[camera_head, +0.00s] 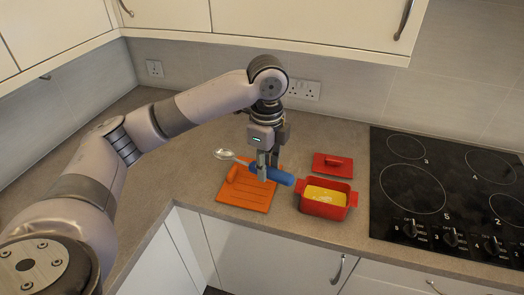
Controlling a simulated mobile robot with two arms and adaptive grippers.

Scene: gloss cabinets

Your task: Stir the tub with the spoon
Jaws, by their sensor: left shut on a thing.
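My left gripper (267,168) is shut on the blue handle of the spoon (281,176) and holds it above the orange board. The spoon lies roughly level, with its metal bowl to the left and the blue handle end to the right. The red tub (324,209) stands on the counter just right of the gripper, with two side handles and yellow contents (325,195). The spoon's handle end is close to the tub's left handle; I cannot tell whether they touch. My right gripper is not in view.
A red lid (333,165) lies behind the tub. A black hob (450,190) is on the right. Upper cabinets (310,20) hang over the back. The counter's left side is clear.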

